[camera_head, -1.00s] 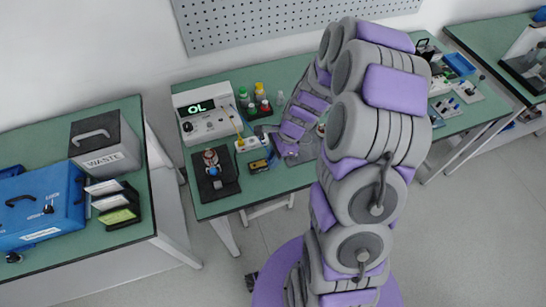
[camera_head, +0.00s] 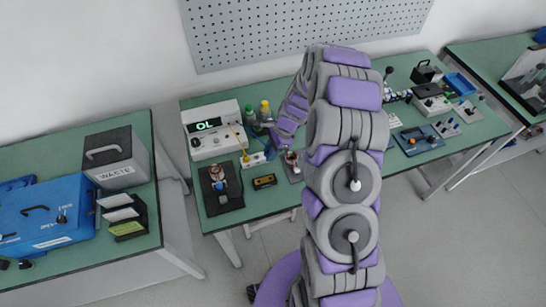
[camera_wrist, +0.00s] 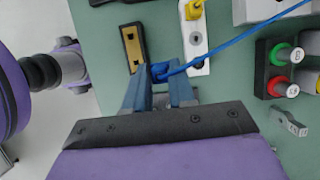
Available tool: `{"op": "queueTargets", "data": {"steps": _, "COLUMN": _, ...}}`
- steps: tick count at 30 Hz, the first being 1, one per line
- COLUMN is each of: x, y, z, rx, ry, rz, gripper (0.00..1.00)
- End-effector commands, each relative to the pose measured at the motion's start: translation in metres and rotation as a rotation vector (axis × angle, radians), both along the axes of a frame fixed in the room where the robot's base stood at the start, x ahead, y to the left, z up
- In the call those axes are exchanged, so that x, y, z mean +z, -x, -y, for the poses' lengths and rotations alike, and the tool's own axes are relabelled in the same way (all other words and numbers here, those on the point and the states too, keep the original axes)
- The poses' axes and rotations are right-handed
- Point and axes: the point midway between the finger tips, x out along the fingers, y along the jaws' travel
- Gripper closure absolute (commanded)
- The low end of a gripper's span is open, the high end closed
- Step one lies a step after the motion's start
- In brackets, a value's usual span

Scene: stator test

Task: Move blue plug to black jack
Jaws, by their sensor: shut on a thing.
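My gripper (camera_wrist: 159,84) is shut on the blue plug (camera_wrist: 160,71), which sits between its two blue-grey fingertips in the wrist view. A blue cable runs from the plug up and to the right, across a white jack block (camera_wrist: 203,45). The block lies just right of the plug. A yellow plug (camera_wrist: 193,9) stands in its upper part, and a small dark round spot that looks like the black jack (camera_wrist: 197,63) shows lower on it. The plug appears apart from the jack. In the head view the white block (camera_head: 252,160) is visible, but the fingertips and blue plug are not clear.
A black and yellow slotted block (camera_wrist: 131,47) lies left of the fingers. A rack with red (camera_wrist: 278,87) and green caps stands to the right. The meter reading OL (camera_head: 211,125) and a dark board (camera_head: 221,190) are close by. Green tabletop is bare below the white block.

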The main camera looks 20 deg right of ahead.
Motion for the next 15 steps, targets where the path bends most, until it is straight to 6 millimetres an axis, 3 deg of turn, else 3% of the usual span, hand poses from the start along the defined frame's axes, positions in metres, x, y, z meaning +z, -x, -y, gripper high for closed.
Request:
{"op": "queueTargets", "data": {"steps": 9, "x": 0.002, "y": -0.043, "z": 0.005, "rx": 0.0, "ry": 0.001, "rz": 0.0, "gripper": 1.0}}
{"op": "queueTargets", "data": {"steps": 15, "x": 0.001, "y": -0.058, "z": 0.006, "rx": 0.001, "ry": -0.002, "rz": -0.002, "gripper": 1.0}}
